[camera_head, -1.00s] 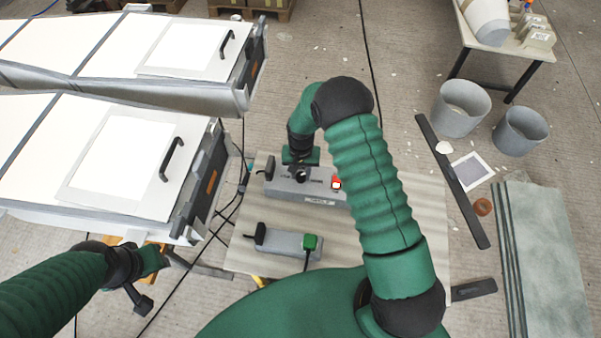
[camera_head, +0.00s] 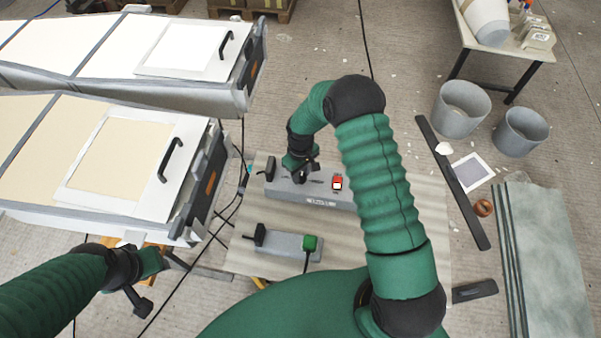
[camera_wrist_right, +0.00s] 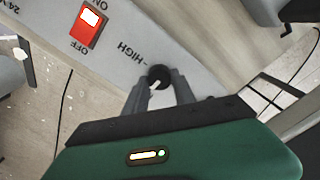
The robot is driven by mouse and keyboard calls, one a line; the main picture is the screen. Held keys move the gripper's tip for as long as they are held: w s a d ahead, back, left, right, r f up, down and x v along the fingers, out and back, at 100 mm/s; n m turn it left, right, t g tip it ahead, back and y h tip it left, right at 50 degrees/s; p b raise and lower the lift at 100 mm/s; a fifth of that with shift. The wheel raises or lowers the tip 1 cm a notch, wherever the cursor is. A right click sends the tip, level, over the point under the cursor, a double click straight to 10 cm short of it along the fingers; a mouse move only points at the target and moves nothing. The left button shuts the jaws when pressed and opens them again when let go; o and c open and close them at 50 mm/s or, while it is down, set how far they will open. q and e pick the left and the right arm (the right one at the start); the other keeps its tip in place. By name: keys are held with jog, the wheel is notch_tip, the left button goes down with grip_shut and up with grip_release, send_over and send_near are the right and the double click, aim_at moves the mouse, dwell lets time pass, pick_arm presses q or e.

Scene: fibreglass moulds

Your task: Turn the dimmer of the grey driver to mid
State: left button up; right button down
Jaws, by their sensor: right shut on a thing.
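The grey driver (camera_head: 345,198) is a long grey box on the work table, with a red lit switch (camera_head: 337,182) on top; the switch also shows in the wrist view (camera_wrist_right: 88,22). Its dimmer is a small round black knob (camera_wrist_right: 159,74) with a white pointer mark, which points down-left in the wrist view. The printed word HIGH is just up-left of it. My right gripper (camera_wrist_right: 159,84) is shut on the dimmer knob, a finger on each side. In the head view it (camera_head: 300,176) partly hides the knob. My left gripper (camera_head: 155,262) is away at lower left, its fingers unclear.
A smaller grey box (camera_head: 285,244) with a green part (camera_head: 310,243) and cable stands nearer on the table (camera_head: 235,258). Two long moulds with handled panels, near (camera_head: 120,160) and far (camera_head: 185,45), fill the left. Buckets (camera_head: 461,108) stand at right.

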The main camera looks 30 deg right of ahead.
aim_at(301, 175)
jog(key=shift+n, duration=0.3)
jog(key=c, duration=1)
grip_release()
jog(key=shift+c, duration=0.2)
notch_tip(301, 175, up, 17)
jog(key=shift+b, duration=0.4)
jog(key=shift+f, duration=0.1)
jog(key=s+a+r+m+t, duration=0.1)
jog(key=s+a, duration=0.1)
jog(key=s, duration=0.6)
jog(key=s+a+r+m+t, duration=0.1)
jog(key=s+a+m, duration=0.1)
jog(key=s, duration=0.7)
jog(key=shift+a+r+m+t, duration=0.2)
jog(key=shift+a+m+t, duration=0.1)
jog(key=shift+a, duration=0.35)
